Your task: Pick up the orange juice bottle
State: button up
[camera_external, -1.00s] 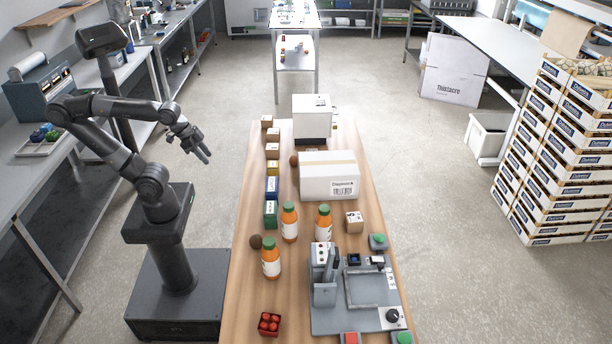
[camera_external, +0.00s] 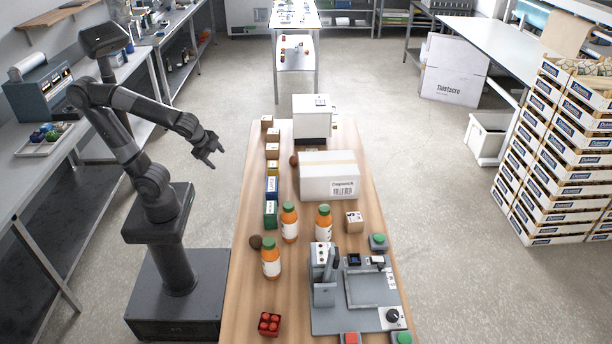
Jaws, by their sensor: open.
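Three orange juice bottles with green caps and white labels stand upright on the wooden table. The nearest bottle (camera_external: 271,258) is at the table's left side. A second bottle (camera_external: 289,223) stands behind it, and a third bottle (camera_external: 323,223) is to the right of the second. Which one the task means, I cannot tell. My gripper (camera_external: 213,160) is open and empty. It is in the air left of the table, up and to the left of the bottles, apart from everything.
On the table (camera_external: 243,300) are a brown ball (camera_external: 255,241) beside the nearest bottle, a green box (camera_external: 270,214), a large carton (camera_external: 329,176), a small cardboard box (camera_external: 354,222), a grey machine (camera_external: 345,300) and a red punnet (camera_external: 269,324). The front left tabletop is mostly clear.

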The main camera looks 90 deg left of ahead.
jog(key=w+m+t+y, duration=0.1)
jog(key=w+m+y, duration=0.3)
jog(key=w+m, duration=0.3)
jog(key=m+t+h, duration=0.4)
jog(key=m+t, duration=0.9)
jog(key=m, duration=0.8)
send_near(284, 209)
jog(key=a+x, duration=0.1)
jog(key=x, duration=1.1)
jog(key=shift+w+f, duration=0.3)
jog(key=shift+f, duration=0.1)
jog(key=shift+w, duration=0.35)
jog(key=shift+c, duration=0.4)
